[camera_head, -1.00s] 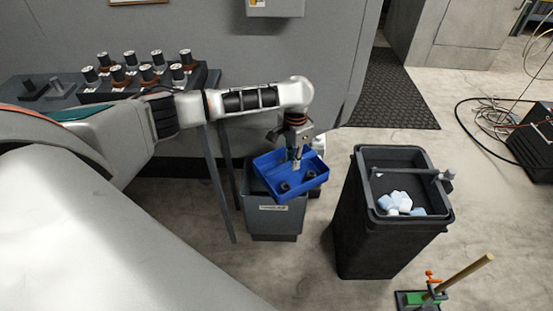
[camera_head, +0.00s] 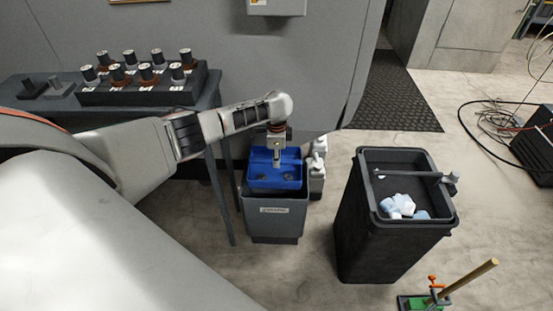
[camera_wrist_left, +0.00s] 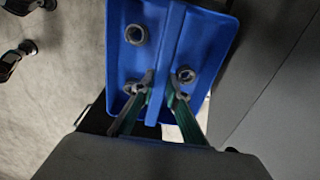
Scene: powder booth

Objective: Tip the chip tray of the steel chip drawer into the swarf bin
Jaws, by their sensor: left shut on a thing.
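The blue chip tray (camera_head: 275,184) has raised walls and a middle divider. My left gripper (camera_head: 277,160) is shut on the divider from above. In the left wrist view the gripper's fingers (camera_wrist_left: 160,88) straddle the tray's divider (camera_wrist_left: 172,45). Dark ring-shaped pieces (camera_wrist_left: 135,34) lie in the tray on both sides. In the head view the tray is over the mouth of a grey bin (camera_head: 273,222) with a white label too small to read. Whether it touches the rim I cannot tell. The steel chip drawer cannot be made out. My right gripper is out of view.
A taller black bin (camera_head: 385,250) with white and pale blue crumpled pieces (camera_head: 400,205) stands to the right. White bottles (camera_head: 318,160) stand beside the grey bin. A dark bench (camera_head: 60,95) with tool holders is at left. A green stand (camera_head: 412,302) is at front right.

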